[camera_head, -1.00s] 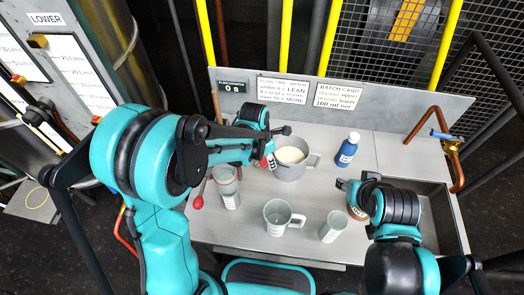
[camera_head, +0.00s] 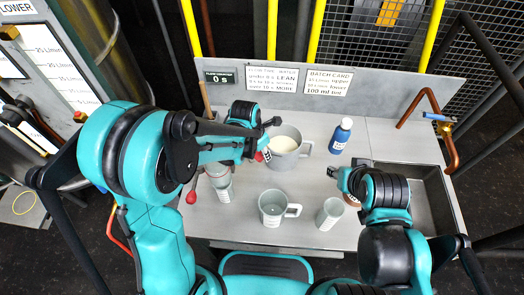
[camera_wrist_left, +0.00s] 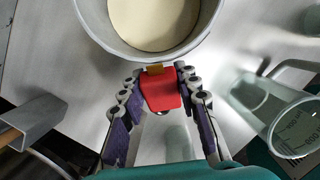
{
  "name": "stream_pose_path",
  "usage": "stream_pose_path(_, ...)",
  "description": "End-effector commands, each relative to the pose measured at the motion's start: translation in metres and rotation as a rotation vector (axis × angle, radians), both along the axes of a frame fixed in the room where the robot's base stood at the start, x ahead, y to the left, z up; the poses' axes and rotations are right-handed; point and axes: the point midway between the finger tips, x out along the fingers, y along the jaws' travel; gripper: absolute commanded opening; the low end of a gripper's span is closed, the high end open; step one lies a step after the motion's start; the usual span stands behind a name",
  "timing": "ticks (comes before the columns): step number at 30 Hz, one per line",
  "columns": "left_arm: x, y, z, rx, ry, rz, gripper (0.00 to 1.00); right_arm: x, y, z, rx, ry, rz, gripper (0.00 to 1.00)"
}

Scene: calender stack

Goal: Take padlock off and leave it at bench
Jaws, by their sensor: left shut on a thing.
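The red padlock (camera_wrist_left: 161,91) is between the fingertips of my left gripper (camera_wrist_left: 160,82) in the left wrist view, with a small brass-coloured piece at its upper end by the pot's rim. In the head view the padlock (camera_head: 264,155) shows as a small red patch with a pale label, left of the grey pot. I cannot tell whether it touches the pot. My left gripper is shut on it above the bench (camera_head: 380,130). My right gripper (camera_head: 338,173) is over the bench's right side, beside a brown container (camera_head: 352,200); its finger opening is unclear.
The grey pot (camera_head: 284,160) holds cream liquid. A sink (camera_head: 430,200) and copper pipe are at the right. The back right is clear.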

Motion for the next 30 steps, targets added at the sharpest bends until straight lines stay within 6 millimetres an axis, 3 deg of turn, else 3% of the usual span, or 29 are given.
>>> stream_pose_path(6,0.000,0.000,-0.032,0.000,0.000,0.000,0.00,0.000,0.000,-0.029,0.000,0.000,0.000,0.40)
stream_pose_path(15,0.000,0.000,-0.063,0.000,0.000,0.000,0.00,0.000,0.000,-0.056,0.000,0.000,0.000,0.40)
stream_pose_path(30,0.000,0.000,-0.066,0.000,0.000,-0.001,0.00,0.000,0.000,-0.058,0.000,0.000,0.000,0.40)
